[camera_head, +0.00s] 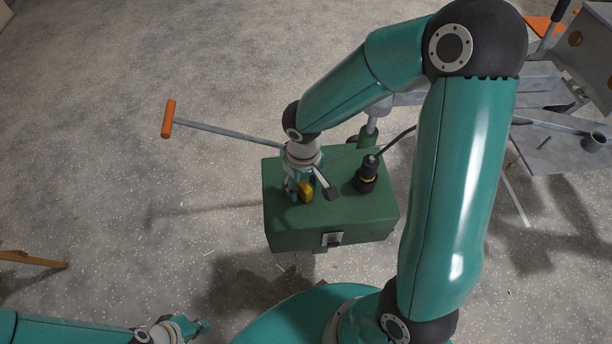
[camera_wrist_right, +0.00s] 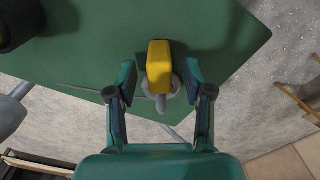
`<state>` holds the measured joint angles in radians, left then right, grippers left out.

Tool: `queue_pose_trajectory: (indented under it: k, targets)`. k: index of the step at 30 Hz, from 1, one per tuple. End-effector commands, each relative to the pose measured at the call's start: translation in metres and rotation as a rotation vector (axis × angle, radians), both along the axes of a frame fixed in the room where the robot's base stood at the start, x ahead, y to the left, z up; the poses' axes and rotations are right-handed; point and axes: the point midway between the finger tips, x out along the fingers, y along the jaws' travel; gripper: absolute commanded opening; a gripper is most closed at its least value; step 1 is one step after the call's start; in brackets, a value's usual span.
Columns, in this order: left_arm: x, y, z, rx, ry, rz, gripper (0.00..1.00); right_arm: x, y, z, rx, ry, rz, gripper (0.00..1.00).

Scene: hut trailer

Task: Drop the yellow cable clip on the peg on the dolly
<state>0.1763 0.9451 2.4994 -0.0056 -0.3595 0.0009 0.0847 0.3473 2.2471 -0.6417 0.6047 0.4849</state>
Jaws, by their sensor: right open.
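The yellow cable clip (camera_head: 306,190) is on or just above the top of the green box (camera_head: 350,212), near its left side. In the right wrist view the yellow clip (camera_wrist_right: 159,62) is between my right gripper's fingers, with a grey rounded part below it. My right gripper (camera_head: 312,193) is pointing down at the box. Its fingers (camera_wrist_right: 161,88) are open, one on each side of the clip, with a gap on both sides. My left gripper (camera_head: 196,327) is low at the bottom left, far from the clip. I cannot clearly identify the dolly's peg.
A black plug-like fitting (camera_head: 367,175) with a cable stands on the box, right of my gripper. A grey bar with an orange handle (camera_head: 169,118) reaches out left behind the box. Grey metal equipment (camera_head: 560,140) stands at the right. The floor at left is mostly clear.

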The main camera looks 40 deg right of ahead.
Motion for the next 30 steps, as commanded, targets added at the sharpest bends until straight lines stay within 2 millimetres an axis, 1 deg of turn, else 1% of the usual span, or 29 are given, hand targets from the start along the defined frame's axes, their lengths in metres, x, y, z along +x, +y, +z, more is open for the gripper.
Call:
queue_pose_trajectory:
  k: [5,8,15,18,21,24,30]
  targets:
    - [0.000,0.000,0.000,0.000,0.000,0.000,0.00,0.001,-0.001,0.018,-0.002,-0.007,-0.001,0.51]
    - [0.000,0.000,0.000,0.000,0.000,0.000,0.00,0.001,0.000,0.036,0.000,-0.009,0.000,0.51]
    - [0.000,0.000,0.000,0.000,0.000,0.000,0.00,0.000,0.000,0.084,0.000,-0.008,0.000,0.51]
    - [0.000,0.000,0.000,0.000,0.000,0.000,0.00,-0.001,0.000,0.100,0.001,-0.007,0.000,0.51]
    - [0.000,0.000,0.000,0.000,0.000,0.000,0.00,-0.001,0.000,0.110,0.000,-0.004,0.000,0.51]
    - [0.000,0.000,0.000,0.000,0.000,0.000,0.00,-0.002,0.000,0.116,0.001,-0.003,0.001,0.51]
    - [0.000,0.000,0.000,0.000,0.001,0.000,0.00,-0.003,0.000,0.118,0.001,0.000,0.001,0.51]
